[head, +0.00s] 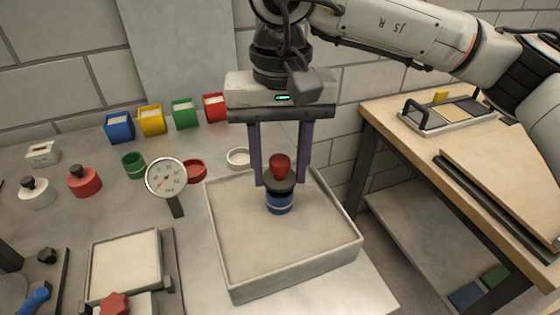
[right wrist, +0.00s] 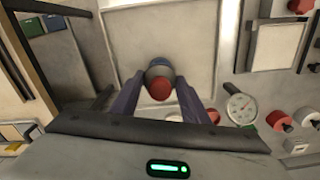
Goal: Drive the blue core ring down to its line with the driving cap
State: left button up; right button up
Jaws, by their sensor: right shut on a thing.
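The blue core ring (head: 280,204) stands upright in the pale sand of the square sandbed (head: 296,285), with a light line around it. The driving cap (head: 280,166), with a red knob and dark body, sits on top of the ring. My right gripper (head: 281,182) comes from above and is shut on the cap, one finger on each side. In the right wrist view, the red knob (right wrist: 160,88) shows between the fingers, with the blue ring (right wrist: 160,62) partly hidden behind it. My left gripper is not in view.
A dial gauge (head: 165,177) stands left of the sandbed. Green (head: 133,165), red (head: 194,171) and white (head: 238,158) rings lie behind it. Coloured bins (head: 151,120) line the back. Red (head: 84,181) and white (head: 36,193) knobbed pieces stand left. A wooden bench (head: 420,140) is at right.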

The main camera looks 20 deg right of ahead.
aim_at(280, 178)
dwell(0.3)
jog(key=shift+f, duration=0.2)
jog(key=shift+f+b, duration=0.2)
jog(key=shift+b, duration=0.35)
dwell(0.4)
jog(key=shift+f+b, duration=0.5)
jog(key=shift+f, duration=0.05)
jog(key=shift+f+b, duration=0.6)
jog(key=shift+b, duration=0.4)
dwell(3.3)
notch_tip(280, 178, up, 7)
jog(key=p, duration=0.4)
jog(key=shift+r+p, duration=0.15)
jog(key=shift+p, duration=0.25)
dwell(0.3)
